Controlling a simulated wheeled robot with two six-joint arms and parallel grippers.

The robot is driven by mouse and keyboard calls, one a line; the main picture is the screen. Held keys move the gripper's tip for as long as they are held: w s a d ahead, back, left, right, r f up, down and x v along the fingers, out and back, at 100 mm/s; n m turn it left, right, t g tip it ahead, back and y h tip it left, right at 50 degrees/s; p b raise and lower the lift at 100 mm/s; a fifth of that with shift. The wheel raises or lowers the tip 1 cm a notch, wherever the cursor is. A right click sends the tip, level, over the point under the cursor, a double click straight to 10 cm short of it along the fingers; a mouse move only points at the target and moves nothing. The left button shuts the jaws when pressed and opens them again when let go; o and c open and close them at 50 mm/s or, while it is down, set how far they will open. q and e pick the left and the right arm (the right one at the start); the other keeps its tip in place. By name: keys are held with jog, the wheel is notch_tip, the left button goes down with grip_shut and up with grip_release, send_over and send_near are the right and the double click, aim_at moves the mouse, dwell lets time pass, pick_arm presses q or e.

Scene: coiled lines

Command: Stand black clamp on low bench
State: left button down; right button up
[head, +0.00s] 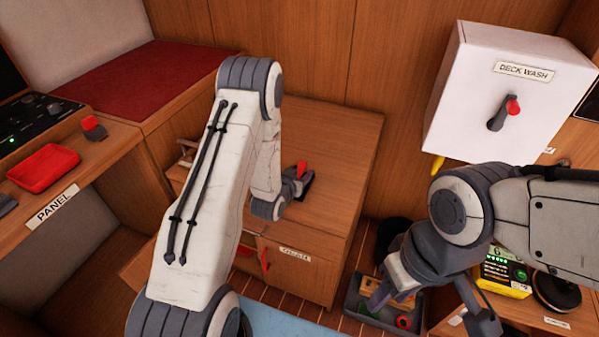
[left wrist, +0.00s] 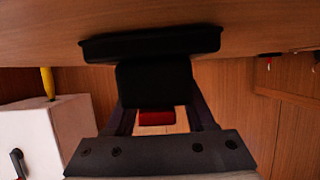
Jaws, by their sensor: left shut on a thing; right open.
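The black clamp (head: 307,185) has a red part on top and a dark base. My left gripper (head: 293,184) is shut on it over the wooden low bench (head: 345,135). In the left wrist view the clamp (left wrist: 152,80) sits between the fingers, its wide flat base (left wrist: 150,44) towards the wood surface and its red part at the other end. The clamp looks about upright. I cannot tell whether its base touches the bench top. My right gripper (head: 430,303) is open and apart, low on the right over a grey crate.
The grey crate (head: 352,308) on the floor holds several small items. A white deck wash box (head: 480,120) hangs at the back right. A panel shelf with a red tray (head: 43,168) is on the left. The bench top right of the clamp is clear.

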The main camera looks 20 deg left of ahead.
pick_arm(q)
jog(key=c, duration=0.7)
grip_release()
jog(key=shift+f, duration=0.15)
jog(key=o, duration=0.5)
jog(key=shift+c, duration=0.2)
